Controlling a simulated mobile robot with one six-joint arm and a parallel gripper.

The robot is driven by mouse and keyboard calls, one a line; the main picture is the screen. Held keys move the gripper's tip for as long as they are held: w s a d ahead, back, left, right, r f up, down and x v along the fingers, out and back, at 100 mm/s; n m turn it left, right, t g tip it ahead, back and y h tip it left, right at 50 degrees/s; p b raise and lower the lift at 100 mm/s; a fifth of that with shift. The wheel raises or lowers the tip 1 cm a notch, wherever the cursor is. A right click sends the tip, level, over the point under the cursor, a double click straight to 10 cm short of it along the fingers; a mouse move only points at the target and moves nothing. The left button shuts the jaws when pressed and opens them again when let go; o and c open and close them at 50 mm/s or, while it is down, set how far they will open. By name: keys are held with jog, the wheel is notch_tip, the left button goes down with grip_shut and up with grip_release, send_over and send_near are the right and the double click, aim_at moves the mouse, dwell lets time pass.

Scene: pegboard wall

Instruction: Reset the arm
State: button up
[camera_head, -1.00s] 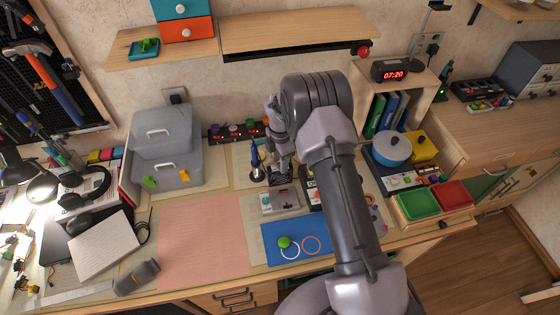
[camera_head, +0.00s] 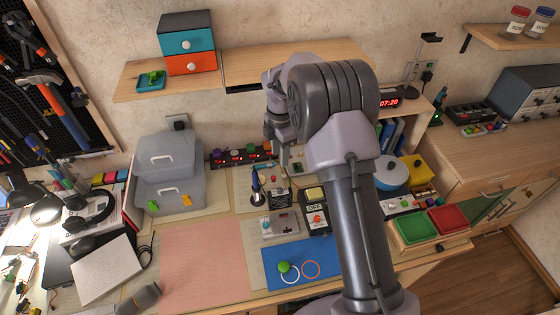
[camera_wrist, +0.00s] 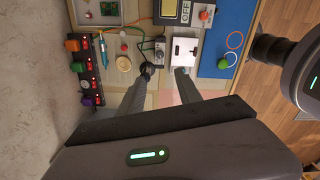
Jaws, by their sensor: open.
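My gripper (camera_head: 287,155) hangs above the back middle of the workbench, in front of the wall. In the wrist view its two fingers (camera_wrist: 166,72) are apart, and nothing shows held between them. The fingertips overlap the picture of a light grey box with a slot (camera_wrist: 185,50) and a small black device (camera_wrist: 155,48). My upper arm covers part of the bench's right side.
An overhead shelf (camera_head: 300,62) is close behind my arm. The pink mat (camera_head: 200,265) is clear.

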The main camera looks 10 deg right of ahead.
dwell(0.4)
jog(key=s+a+r+m+t+y+b, duration=0.1)
jog(key=s+a+r+m+t+b, duration=0.15)
jog(key=s+r+m+b, duration=0.75)
jog(key=s+a+f+m+t+y+b, duration=0.1)
jog(key=s+m+t+b, duration=0.2)
jog(key=s+m, duration=1.2)
jog(key=s, duration=0.8)
jog(key=shift+s+m, duration=0.3)
jog(key=shift+s, duration=0.05)
